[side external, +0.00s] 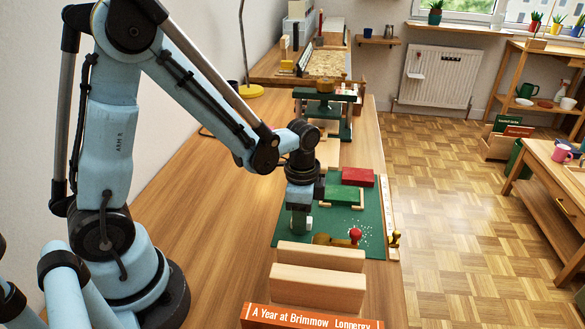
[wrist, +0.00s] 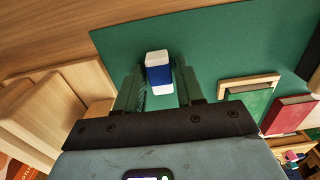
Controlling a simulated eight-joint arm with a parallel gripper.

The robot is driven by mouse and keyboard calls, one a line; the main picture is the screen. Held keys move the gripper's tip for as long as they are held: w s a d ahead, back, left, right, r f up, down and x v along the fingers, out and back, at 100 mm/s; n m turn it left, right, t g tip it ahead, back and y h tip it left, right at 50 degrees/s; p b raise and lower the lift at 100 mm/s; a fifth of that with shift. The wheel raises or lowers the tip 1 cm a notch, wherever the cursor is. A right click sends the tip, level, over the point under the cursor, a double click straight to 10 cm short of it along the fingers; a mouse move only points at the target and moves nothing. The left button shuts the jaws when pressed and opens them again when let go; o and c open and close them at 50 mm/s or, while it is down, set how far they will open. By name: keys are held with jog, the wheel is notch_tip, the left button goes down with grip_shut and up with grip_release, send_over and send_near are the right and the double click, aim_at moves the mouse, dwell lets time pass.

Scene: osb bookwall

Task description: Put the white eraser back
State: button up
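The white eraser (wrist: 158,58) has a blue sleeve and stands between the two fingers of my gripper (wrist: 160,82) in the wrist view. A narrow strip of green shows on each side of it, so the fingers look open around it rather than closed on it. In the side view my gripper (side external: 300,222) points down low over the near part of the green mat (side external: 289,243). A small white bit of the eraser (side external: 309,223) shows at its fingers. Whether the eraser touches the mat is hard to tell.
Wooden blocks (side external: 320,256) and an orange book (side external: 311,317) stand near the front. A red-knobbed item (side external: 355,235) is close to my gripper on the right. The desk left of the mat is bare.

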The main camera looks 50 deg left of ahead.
jog(key=shift+o, duration=0.8)
jog(key=shift+r, duration=0.1)
notch_tip(320, 180, up, 12)
jog(key=s+n+t, duration=0.1)
jog(key=n+t, duration=0.1)
jog(key=n, duration=0.1)
jog(key=s+n+t, duration=0.2)
jog(key=n, duration=0.1)
jog(key=s+r+n+t, duration=0.1)
jog(key=s+n+t, duration=0.1)
jog(key=n+t, duration=0.1)
jog(key=shift+r, duration=0.1)
